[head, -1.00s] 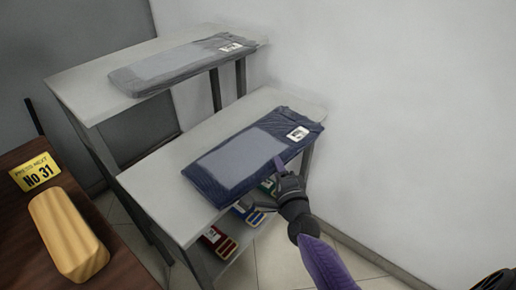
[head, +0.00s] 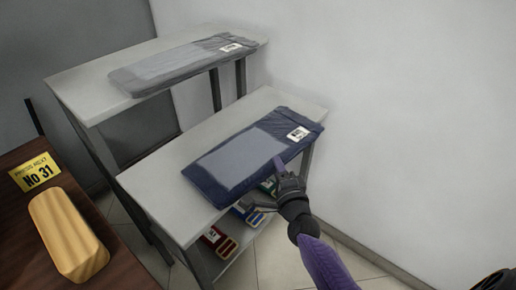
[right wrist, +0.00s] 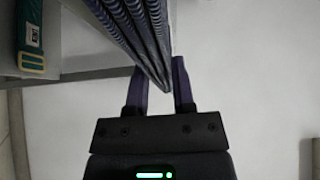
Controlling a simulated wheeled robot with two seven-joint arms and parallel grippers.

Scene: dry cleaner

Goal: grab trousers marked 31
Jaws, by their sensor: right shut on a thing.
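Folded dark blue trousers (head: 210,178) with a grey panel and a white tag (head: 298,134) lie on the nearer, lower table. The tag's number is too small to read. My right gripper (head: 281,167) is at their front right edge, shut on that edge. In the right wrist view, the two purple fingers (right wrist: 161,82) stand on either side of the layered striped cloth (right wrist: 128,28). Folded grey trousers (head: 180,64) with a white tag lie on the farther, higher table. A yellow sign (head: 36,172) reads No 31.
The nearer table (head: 150,181) has a lower shelf with red, blue and green tagged items (head: 218,240). The farther table (head: 82,92) stands behind it. A wooden block (head: 68,235) lies on a brown counter at left. A bare wall closes the right side.

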